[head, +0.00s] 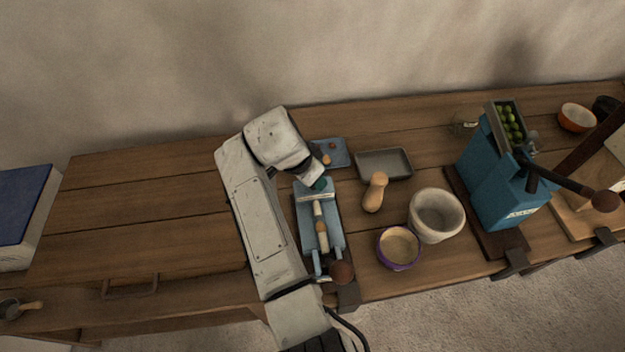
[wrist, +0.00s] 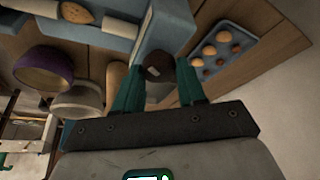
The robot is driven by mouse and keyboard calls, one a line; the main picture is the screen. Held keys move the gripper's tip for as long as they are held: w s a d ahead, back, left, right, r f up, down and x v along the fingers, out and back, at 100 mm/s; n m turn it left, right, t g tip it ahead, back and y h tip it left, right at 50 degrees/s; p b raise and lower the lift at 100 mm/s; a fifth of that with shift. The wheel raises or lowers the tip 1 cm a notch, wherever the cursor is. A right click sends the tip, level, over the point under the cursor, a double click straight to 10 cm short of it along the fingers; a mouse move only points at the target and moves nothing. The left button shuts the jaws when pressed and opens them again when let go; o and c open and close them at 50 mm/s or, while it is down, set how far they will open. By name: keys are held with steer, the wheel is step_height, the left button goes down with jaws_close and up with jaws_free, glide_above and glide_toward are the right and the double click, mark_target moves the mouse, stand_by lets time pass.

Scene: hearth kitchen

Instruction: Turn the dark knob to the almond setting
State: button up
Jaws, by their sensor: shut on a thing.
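The dark knob (wrist: 158,67) is between my gripper's two teal fingers in the wrist view, with a small pale mark on its face. My gripper (head: 319,184) is shut on it at the far end of a light blue machine (head: 336,232), also seen in the wrist view (wrist: 103,31). The arm and gripper hide the knob in the head view. No almond setting mark can be made out. A pale rod-shaped piece (head: 319,214) lies along the machine. A brown ball handle (head: 341,271) is at its near end.
A blue tray (wrist: 247,42) with several tan and brown pieces lies close beside the gripper. A grey tray (head: 384,164), wooden pestle (head: 375,192), stone mortar (head: 437,216) and purple bowl (head: 399,263) stand right of the machine. The table's left part is mostly clear.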

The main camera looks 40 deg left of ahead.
steer(key=shift+f+m+h+b, duration=0.1)
steer(key=shift+m+h+b, duration=0.4)
steer(key=shift+m+b, duration=0.45)
steer(key=shift+m, duration=0.35)
steer(key=o, duration=1)
steer(key=shift+a, duration=0.1)
steer(key=v, duration=1.1)
steer(key=shift+b, duration=0.45)
